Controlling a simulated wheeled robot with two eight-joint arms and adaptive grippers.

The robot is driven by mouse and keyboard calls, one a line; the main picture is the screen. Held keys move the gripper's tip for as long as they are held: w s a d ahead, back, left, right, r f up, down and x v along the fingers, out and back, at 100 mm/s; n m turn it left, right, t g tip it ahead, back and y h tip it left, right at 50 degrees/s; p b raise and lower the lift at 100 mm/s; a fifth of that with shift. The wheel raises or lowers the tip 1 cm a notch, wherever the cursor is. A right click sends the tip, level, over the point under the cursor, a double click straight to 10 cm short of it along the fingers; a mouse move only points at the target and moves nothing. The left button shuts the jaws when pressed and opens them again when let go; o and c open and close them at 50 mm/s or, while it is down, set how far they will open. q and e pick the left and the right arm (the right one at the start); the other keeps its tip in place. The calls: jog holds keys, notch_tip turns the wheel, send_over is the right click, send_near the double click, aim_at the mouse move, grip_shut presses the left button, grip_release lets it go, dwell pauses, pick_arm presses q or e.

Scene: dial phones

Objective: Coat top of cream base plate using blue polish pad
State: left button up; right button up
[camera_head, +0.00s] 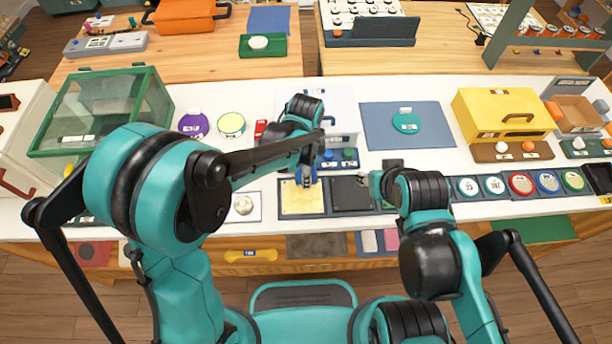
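The cream base plate (303,200) lies flat in a dark blue tray at the front middle of the white table. My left gripper (306,178) points down just above its back edge. It appears shut on a small blue piece, which looks like the blue polish pad (307,171); the fingers partly hide it, and I cannot tell whether it touches the plate. My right gripper (380,184) is low at the right of the neighbouring dark plate (350,194). Its fingers are mostly hidden by its own arm, so its opening does not show.
A dark holder with blue and green knobs (348,156) stands just behind the plates. A row of round coloured discs (521,184) lies to the right. A blue mat (380,130) with a teal disc, a yellow box (503,119) and a green glass case (100,110) stand farther back.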

pick_arm(q)
jog(key=shift+s, duration=0.55)
jog(key=shift+s+r, duration=0.15)
jog(key=shift+s, duration=1.7)
jog(key=shift+r, duration=0.1)
jog(key=shift+r+p, duration=2.45)
jog(key=shift+r, duration=0.4)
notch_tip(320, 180, up, 3)
jog(key=shift+r+p, duration=0.1)
jog(key=shift+p, duration=1)
